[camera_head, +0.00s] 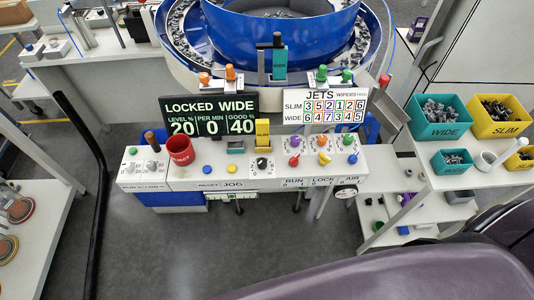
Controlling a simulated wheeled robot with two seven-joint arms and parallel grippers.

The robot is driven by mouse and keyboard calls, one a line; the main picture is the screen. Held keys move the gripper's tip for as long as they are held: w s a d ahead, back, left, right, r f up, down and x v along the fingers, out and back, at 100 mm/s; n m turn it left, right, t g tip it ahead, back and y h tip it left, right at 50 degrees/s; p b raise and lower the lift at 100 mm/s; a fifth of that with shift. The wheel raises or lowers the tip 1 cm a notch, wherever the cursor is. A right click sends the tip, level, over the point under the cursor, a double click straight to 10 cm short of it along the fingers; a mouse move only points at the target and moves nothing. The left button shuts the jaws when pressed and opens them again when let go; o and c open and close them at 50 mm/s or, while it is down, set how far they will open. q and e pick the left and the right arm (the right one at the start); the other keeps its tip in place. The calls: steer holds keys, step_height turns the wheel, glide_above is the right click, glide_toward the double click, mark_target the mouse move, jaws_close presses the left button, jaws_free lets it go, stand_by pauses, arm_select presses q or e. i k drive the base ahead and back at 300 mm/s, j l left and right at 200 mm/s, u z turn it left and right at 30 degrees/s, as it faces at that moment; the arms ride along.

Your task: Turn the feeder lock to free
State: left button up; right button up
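The control panel (222,182) stands in the middle, in front of the blue bowl feeder (270,35). Its front edge carries the words RUN, LOCK and AIR; the LOCK label (322,181) is toward the right. Small marks sit by these words, but the lock's own handle and setting are too small to tell. A dark display (210,115) reads LOCKED WIDE, with 20, 0 and 40 below. A black knob (262,163) sits below a yellow upright part (262,133). Neither of my grippers is in view.
A red cup (180,150) and coloured knobs crowd the panel top. A white JETS board (325,107) stands behind. Teal WIDE bins (437,130) and a yellow SLIM bin (498,130) are at right. A black post (85,170) rises at left. Floor before the panel is clear.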

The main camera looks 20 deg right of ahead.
mark_target(324, 159)
steer(key=z, duration=0.35)
steer(key=l+z, duration=0.15)
steer(key=z, duration=0.2)
steer(key=i+z, duration=0.1)
steer(key=z, duration=0.25)
